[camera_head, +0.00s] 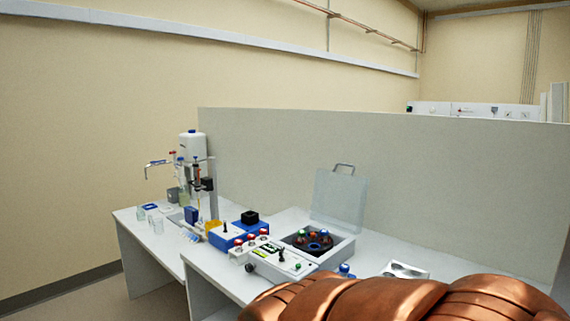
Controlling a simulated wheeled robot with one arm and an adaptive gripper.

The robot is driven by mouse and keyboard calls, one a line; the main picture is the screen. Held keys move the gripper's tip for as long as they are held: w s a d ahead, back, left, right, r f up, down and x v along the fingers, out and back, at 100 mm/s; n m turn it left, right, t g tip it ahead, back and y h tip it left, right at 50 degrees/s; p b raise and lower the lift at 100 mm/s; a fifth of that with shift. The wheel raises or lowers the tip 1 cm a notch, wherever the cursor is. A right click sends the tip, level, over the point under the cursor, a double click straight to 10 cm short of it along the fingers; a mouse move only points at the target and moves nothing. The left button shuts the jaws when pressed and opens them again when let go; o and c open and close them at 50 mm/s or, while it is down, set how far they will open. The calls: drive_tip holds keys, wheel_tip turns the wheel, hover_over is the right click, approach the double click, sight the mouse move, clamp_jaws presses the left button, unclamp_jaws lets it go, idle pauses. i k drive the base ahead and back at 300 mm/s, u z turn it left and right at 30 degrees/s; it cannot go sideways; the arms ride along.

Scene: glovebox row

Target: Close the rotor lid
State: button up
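The rotor lid (338,200) is a pale, see-through panel with a grey handle on its top edge. It stands raised, close to upright, at the back of a white centrifuge-like box (338,254). A dark round rotor (314,242) with several coloured caps lies uncovered in the box. A large copper-coloured part, likely of my own arm, fills the bottom right and hides part of the bench. My gripper is not in view.
A grey partition (420,165) stands behind the bench. A blue rack (226,238) with tubes, a control panel (280,262) and glassware stand left of the rotor. Bare white bench (375,246) shows right of the box.

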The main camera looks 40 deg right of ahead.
sight(349, 165)
drive_tip(key=u, duration=0.15)
drive_tip(key=i, duration=0.75)
drive_tip(key=z, duration=0.8)
drive_tip(key=i, duration=0.65)
drive_tip(key=z, duration=0.65)
